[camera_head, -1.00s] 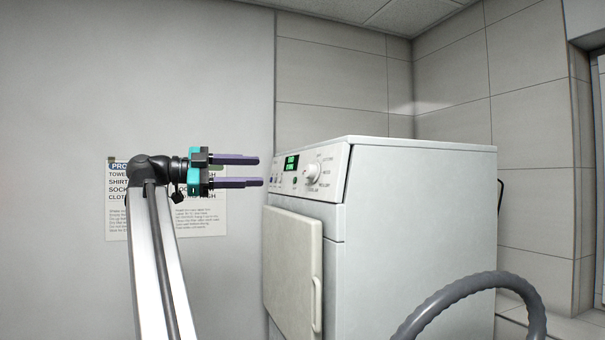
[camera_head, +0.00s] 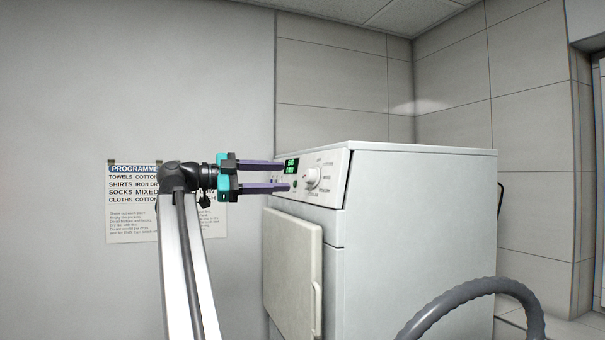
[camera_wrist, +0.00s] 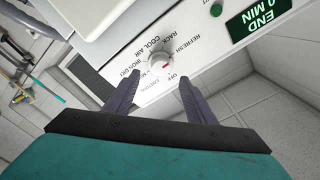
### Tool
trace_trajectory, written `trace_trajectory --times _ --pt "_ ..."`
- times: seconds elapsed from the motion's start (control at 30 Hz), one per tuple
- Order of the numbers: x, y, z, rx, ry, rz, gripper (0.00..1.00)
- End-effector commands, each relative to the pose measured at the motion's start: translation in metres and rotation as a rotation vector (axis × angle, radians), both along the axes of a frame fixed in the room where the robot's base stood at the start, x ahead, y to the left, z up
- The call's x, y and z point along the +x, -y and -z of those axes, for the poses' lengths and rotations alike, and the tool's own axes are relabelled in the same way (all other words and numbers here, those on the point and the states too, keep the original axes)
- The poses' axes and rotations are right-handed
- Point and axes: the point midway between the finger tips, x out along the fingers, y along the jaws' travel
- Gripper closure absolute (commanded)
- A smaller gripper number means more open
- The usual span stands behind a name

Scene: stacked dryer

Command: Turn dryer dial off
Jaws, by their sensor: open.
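The white dryer (camera_head: 420,240) stands right of centre in the head view. Its round white dial (camera_head: 313,178) is on the slanted front panel, right of the green display (camera_head: 291,165). In the wrist view the dial (camera_wrist: 159,61) lies beyond and between my fingertips, with a red mark on it and printed labels around it, "OFF" among them. My gripper (camera_head: 287,176) is open and empty. Its two purple fingers point right toward the panel, left of the dial in the head view. I see no contact between the fingers and the dial.
The dryer's closed door (camera_head: 292,268) is below the panel. A grey curved tube (camera_head: 470,297) shows at the lower right. A programme notice (camera_head: 133,190) hangs on the wall behind my arm. The wrist view's display (camera_wrist: 259,20) reads "END 0 MIN".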

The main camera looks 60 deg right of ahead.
Motion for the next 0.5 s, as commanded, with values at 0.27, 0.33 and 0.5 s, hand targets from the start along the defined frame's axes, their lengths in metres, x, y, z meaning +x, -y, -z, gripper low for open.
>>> trace_trajectory --times 0.27,0.33,0.5 --pt "-0.027 0.031 -0.002 -0.001 0.000 0.002 0.50" --pt "-0.033 0.037 -0.002 -0.002 0.000 0.001 0.50" --pt "-0.042 0.049 -0.001 -0.001 0.001 0.000 0.50"
